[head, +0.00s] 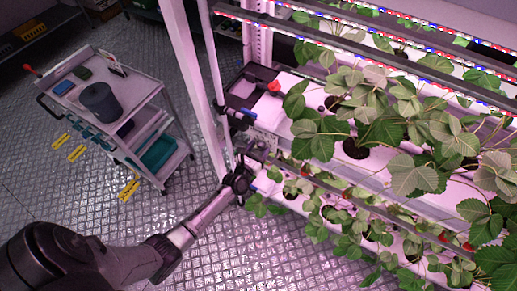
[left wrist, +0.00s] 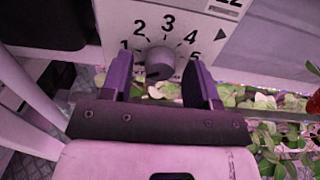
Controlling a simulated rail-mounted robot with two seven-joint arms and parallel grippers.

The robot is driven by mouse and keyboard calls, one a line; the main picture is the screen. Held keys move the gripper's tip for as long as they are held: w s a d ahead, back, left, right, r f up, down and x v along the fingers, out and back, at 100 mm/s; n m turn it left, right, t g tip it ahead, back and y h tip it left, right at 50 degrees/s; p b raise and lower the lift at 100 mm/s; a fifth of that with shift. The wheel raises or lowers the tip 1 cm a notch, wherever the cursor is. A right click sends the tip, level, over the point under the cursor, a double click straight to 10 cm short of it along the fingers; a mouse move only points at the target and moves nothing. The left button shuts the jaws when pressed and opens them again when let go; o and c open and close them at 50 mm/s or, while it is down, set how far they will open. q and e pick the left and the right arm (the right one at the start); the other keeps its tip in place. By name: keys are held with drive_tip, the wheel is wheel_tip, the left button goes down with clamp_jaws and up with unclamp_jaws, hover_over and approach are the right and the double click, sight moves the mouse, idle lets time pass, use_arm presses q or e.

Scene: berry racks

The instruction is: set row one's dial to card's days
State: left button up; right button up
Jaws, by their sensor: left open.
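A grey round dial knob (left wrist: 160,58) sits on a white panel (left wrist: 112,18) with printed numbers 1, 2, 3, 4 and 5 arced above it. I cannot tell clearly which number the knob points to. My left gripper (left wrist: 160,72) is open, with one finger on each side of the knob and a gap showing on both sides. In the head view my left gripper (head: 240,178) is at the near left end of the plant rack (head: 300,203), where the dial is too small to read. The card's number of days is not readable. My right gripper is not in view.
Strawberry plants (head: 420,165) fill the rack tiers to the right of the gripper. A white upright post (head: 196,90) stands close to its left. A trolley (head: 150,95) with a grey pot (head: 100,102) stands farther left on open metal floor.

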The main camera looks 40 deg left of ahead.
use_arm(q)
drive_tip(key=c, duration=0.9)
